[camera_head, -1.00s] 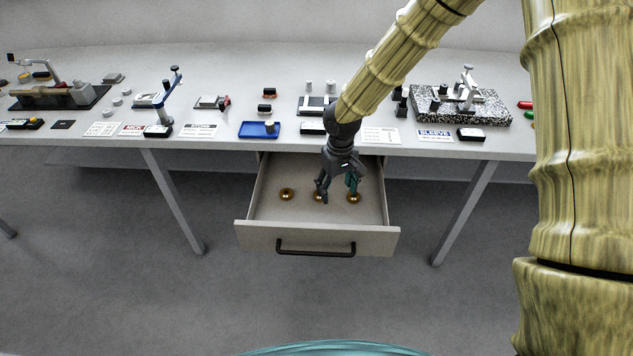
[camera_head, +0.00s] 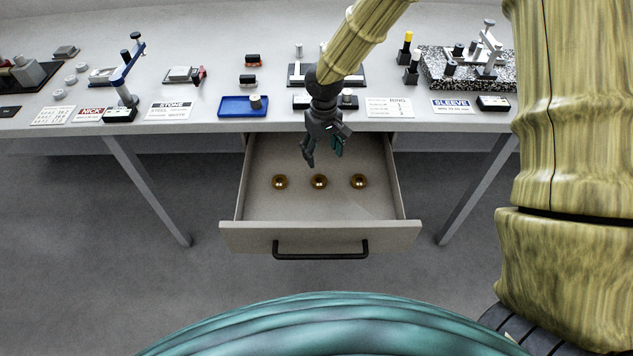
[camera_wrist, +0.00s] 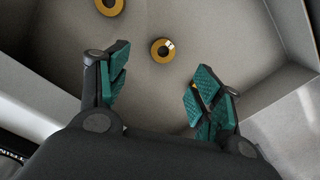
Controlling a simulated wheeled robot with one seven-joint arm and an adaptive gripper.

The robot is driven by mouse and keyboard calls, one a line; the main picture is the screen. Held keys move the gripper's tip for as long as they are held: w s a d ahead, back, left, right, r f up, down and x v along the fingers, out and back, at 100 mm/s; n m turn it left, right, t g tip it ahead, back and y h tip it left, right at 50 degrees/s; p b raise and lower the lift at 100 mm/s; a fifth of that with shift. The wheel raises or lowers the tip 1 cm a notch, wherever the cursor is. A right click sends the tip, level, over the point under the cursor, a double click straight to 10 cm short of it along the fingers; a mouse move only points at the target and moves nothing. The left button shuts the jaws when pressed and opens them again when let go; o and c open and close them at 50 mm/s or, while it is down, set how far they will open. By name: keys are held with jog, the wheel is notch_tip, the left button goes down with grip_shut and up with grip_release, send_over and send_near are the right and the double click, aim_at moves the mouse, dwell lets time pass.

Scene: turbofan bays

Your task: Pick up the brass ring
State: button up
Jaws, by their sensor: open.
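Several brass rings lie in a row on the floor of the open drawer: a left ring (camera_head: 280,182), a middle ring (camera_head: 320,181) and a right ring (camera_head: 359,181). My gripper (camera_head: 323,160) is open and empty, above the drawer and just behind the middle ring. In the wrist view, one ring (camera_wrist: 163,50) lies ahead between my gripper's spread fingers (camera_wrist: 158,88), apart from them. Another ring (camera_wrist: 110,5) is cut by the top edge. A sliver of a third ring (camera_wrist: 194,88) shows behind the right finger, which mostly hides it.
The drawer (camera_head: 235,205) is pulled out under the bench, with walls around the rings. Its front has a dark handle (camera_head: 320,252). On the bench above stand a blue tray (camera_head: 232,107), a granite block (camera_head: 435,70), label cards and small fixtures.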

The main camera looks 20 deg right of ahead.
jog(key=f, duration=0.1)
send_over(319, 179)
jog(key=f, duration=0.5)
jog(key=shift+s+d, duration=0.1)
jog(key=shift+d, duration=0.25)
jog(key=shift+a+f+p, duration=0.2)
jog(key=shift+f+p, duration=0.15)
jog(key=shift+f, duration=0.75)
jog(key=shift+a+f+p, duration=0.2)
jog(key=shift+f+p, duration=0.15)
jog(key=shift+f, duration=1.35)
jog(key=c, duration=1.2)
jog(key=shift+r, duration=0.1)
